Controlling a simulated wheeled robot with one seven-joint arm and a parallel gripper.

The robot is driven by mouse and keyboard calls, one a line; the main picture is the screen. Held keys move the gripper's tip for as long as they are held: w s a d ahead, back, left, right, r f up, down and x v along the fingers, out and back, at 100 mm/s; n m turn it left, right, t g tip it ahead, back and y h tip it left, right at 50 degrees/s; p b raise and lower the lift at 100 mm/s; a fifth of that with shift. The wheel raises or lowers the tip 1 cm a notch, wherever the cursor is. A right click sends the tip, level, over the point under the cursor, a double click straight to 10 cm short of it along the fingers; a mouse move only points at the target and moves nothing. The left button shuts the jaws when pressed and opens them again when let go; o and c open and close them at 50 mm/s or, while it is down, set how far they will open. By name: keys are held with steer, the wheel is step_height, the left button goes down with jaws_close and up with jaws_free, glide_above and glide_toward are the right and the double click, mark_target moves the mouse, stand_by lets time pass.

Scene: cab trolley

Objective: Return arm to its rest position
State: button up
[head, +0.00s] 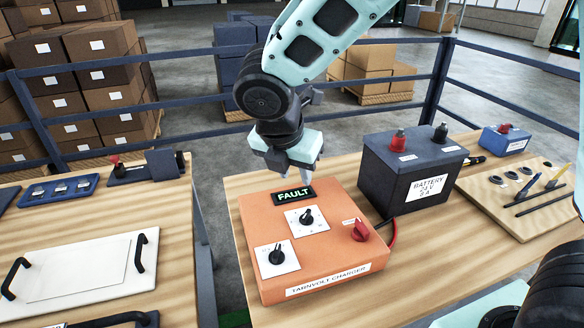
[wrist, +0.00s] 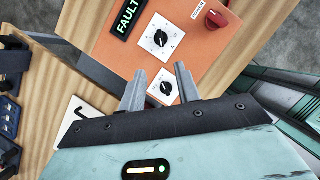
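My gripper (head: 297,165) hangs just behind and above the orange charger box in the head view. In the wrist view its two grey fingers (wrist: 160,85) stand apart with nothing between them. The orange charger (head: 322,285) sits on the wooden table, labelled "TARNVOLT CHARGER". It has a dark display reading "FAULT" (head: 293,195), two black knobs on white dials (head: 306,217) (head: 277,256) and a red knob (head: 361,230). In the wrist view the charger (wrist: 190,45) lies beyond the fingertips. I cannot tell the exact height of the fingers above it.
A dark battery (head: 410,175) with red and black terminals stands right of the charger. A tool board (head: 520,195) lies further right. A left table holds a white panel with black handles (head: 80,275) and a blue tray (head: 58,189). Blue railings (head: 440,85) and stacked boxes stand behind.

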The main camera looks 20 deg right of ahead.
steer(key=s+a+m+g+y, duration=0.1)
steer(key=s+m+g+y, duration=0.2)
steer(key=s+m, duration=1.6)
steer(key=s, duration=0.2)
steer(key=shift+s+a+f+m+y, duration=0.2)
steer(key=shift+s+f+m+y, duration=0.1)
steer(key=shift+s+f+y, duration=0.1)
steer(key=shift+w, duration=0.1)
stand_by(0.4)
